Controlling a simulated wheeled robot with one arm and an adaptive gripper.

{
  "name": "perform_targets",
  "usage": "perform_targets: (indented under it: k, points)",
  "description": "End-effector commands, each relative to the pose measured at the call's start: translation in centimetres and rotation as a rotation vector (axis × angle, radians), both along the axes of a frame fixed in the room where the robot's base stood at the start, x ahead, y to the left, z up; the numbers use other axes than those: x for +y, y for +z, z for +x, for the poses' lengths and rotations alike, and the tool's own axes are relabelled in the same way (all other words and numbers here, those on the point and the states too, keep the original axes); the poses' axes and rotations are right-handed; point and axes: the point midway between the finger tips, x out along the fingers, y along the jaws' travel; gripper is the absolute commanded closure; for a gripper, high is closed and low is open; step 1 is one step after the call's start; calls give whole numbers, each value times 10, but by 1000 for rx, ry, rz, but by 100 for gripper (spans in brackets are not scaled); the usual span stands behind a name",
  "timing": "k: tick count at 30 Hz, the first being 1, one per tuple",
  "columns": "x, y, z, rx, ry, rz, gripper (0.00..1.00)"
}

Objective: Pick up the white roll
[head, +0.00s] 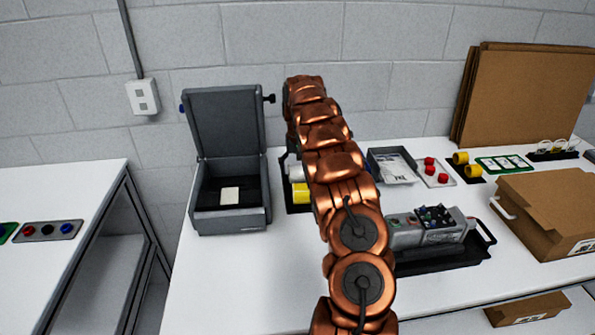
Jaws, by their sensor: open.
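A white roll (294,168) shows just left of my copper arm, at the back of the table, partly hidden by the arm. A yellow roll (301,193) lies right in front of it, also partly covered. Both appear to sit on a dark tray (298,209). My arm reaches forward over the table, and its far end bends down behind its own links. My gripper is hidden, so its distance from the white roll cannot be seen.
An open grey box (231,215) stands close left of the rolls, lid raised. Right of my arm are a grey bin (376,156), a grey device (425,236) on a black tray, red parts (443,178), yellow rolls (472,171) and a cardboard box (540,210). The front left tabletop (235,280) is clear.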

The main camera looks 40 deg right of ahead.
Motion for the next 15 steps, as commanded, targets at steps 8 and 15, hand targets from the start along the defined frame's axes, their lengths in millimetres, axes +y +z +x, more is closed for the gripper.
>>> perform_targets:
  k: [8,15]
  points:
    - [0,-21,0,-2,0,1,10]
    - [0,-21,0,-1,1,0,15]
